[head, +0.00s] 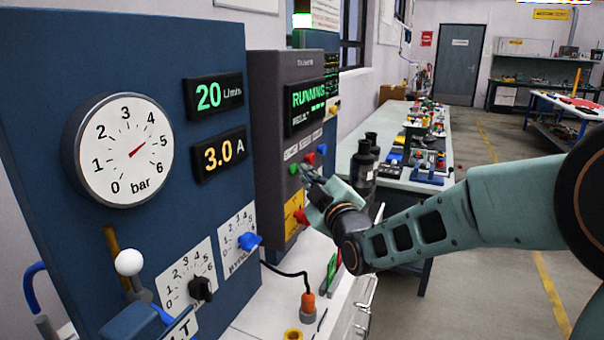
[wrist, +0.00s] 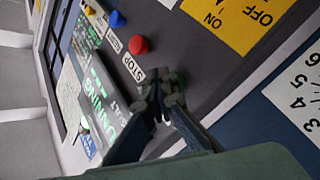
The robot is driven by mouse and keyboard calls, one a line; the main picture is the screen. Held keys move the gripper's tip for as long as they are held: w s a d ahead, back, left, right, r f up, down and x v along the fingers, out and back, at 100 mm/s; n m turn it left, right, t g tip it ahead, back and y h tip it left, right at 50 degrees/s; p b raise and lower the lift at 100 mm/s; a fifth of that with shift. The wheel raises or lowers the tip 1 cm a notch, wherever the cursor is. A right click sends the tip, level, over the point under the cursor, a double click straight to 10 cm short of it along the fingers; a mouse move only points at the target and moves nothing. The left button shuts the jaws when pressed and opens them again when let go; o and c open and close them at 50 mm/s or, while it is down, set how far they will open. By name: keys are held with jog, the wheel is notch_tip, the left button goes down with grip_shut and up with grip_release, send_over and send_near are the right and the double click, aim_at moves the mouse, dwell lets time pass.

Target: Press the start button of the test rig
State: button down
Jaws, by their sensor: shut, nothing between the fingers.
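The test rig's dark control box (head: 274,100) has a lit display (head: 305,105) that reads RUNNING in green. Below it are a green button (head: 294,169), a red button (head: 310,158) and a blue button (head: 321,149), with small labels above. My gripper (head: 307,171) is shut and empty, with its tips close to the green button; I cannot tell whether they touch it. In the wrist view my fingertips (wrist: 162,82) are together beside the STOP label (wrist: 133,68) and red button (wrist: 138,44).
A blue panel (head: 60,60) at left carries a bar gauge (head: 122,150), readouts of 20 L/min and 3.0 A, and knobs. A yellow ON/OFF plate (head: 294,214) with a red knob (head: 300,216) sits below the buttons. Dark bottles (head: 363,165) stand behind my gripper.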

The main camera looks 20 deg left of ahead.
jog(key=shift+s+a+r, duration=0.25)
jog(key=shift+a, duration=0.15)
jog(key=d, duration=0.6)
jog(key=shift+s+f, duration=0.25)
jog(key=shift+s, duration=0.05)
jog(key=shift+d, duration=0.15)
